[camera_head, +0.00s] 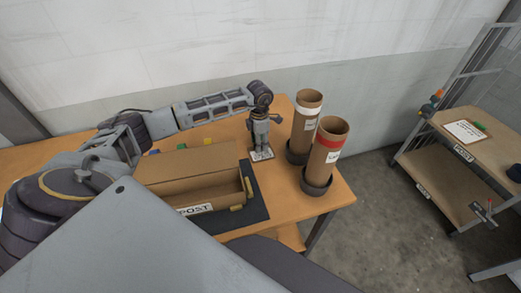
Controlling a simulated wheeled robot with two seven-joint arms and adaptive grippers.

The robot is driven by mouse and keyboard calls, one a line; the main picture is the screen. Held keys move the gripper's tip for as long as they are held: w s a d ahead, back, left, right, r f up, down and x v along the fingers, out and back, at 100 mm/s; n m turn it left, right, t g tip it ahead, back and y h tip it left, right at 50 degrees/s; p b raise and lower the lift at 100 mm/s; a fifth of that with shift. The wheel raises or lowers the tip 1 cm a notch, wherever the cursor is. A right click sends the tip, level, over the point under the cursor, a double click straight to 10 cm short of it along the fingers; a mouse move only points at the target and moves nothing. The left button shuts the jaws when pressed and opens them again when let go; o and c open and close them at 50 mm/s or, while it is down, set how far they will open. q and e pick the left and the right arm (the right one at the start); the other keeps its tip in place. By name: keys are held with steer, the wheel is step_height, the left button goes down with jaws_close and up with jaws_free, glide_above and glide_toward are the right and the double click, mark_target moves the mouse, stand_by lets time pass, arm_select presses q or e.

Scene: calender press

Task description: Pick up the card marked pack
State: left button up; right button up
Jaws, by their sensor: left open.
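A small pale card (263,155) with dark print lies on the table at the back edge of the dark mat; its wording is too small to read. My left gripper (260,152) points down right over this card, its fingertips at or just above it and covering part of it. The gripper is open; I cannot tell whether it touches the card. My right gripper is out of view.
An open cardboard box (193,209) labelled POST stands on the dark mat (257,207). Two cardboard tubes (308,117) (325,157) stand upright in dark round holders just right of the gripper. A shelved cart (468,160) with a clipboard stands at the right.

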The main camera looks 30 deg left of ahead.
arm_select(q)
steer(key=shift+f, duration=0.1)
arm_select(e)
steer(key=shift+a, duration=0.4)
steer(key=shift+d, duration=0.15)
arm_select(q)
steer(key=c, duration=0.9)
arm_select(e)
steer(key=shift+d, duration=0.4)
arm_select(q)
step_height(320, 180, up, 9)
steer(key=shift+f+b, duration=0.2)
steer(key=shift+b, duration=0.5)
steer(key=shift+r, duration=0.75)
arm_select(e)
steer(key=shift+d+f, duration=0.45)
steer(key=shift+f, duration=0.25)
arm_select(q)
steer(key=shift+r, duration=0.1)
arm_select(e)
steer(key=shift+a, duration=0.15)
